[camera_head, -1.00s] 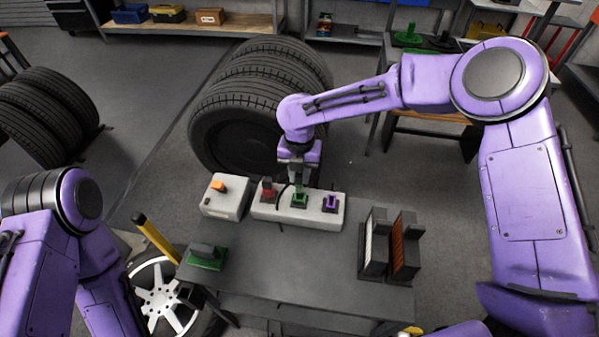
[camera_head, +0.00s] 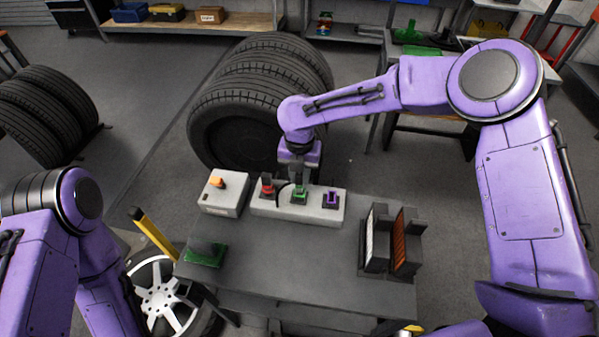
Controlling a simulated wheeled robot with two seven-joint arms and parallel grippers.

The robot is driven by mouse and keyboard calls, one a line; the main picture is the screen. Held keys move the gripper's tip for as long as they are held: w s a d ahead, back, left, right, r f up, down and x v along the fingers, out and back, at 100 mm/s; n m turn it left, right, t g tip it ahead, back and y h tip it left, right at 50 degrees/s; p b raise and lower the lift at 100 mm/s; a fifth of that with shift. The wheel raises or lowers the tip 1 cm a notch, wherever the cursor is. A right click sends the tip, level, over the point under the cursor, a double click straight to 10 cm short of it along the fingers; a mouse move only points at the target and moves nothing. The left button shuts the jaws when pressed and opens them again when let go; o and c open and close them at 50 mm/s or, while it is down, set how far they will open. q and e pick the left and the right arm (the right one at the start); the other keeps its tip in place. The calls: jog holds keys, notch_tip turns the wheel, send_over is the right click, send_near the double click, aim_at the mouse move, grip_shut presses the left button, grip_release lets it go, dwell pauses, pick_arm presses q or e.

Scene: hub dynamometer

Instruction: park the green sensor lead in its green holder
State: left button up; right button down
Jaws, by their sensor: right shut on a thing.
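A pale block on the bench (camera_head: 268,214) carries a red piece (camera_head: 266,187), a green piece (camera_head: 299,196) and a purple piece (camera_head: 331,200) in a row. My right gripper (camera_head: 299,185) points down at the green piece in the middle and is shut on the green sensor lead there. Its fingers cover most of the lead, so I cannot tell how far the lead is seated.
A grey box with an orange button (camera_head: 217,182) stands left of the block. Dark upright blocks (camera_head: 374,238), one with an orange-brown face, stand on the bench's right. The middle of the bench (camera_head: 290,255) is clear. Large tyres (camera_head: 235,120) stand behind.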

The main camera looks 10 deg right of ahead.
jog(key=shift+f, duration=0.15)
dwell(0.4)
jog(key=shift+f, duration=0.55)
jog(key=shift+f+b, duration=0.15)
jog(key=shift+b, duration=0.15)
jog(key=shift+f, duration=0.5)
jog(key=c, duration=0.8)
grip_release()
jog(key=shift+c, duration=0.2)
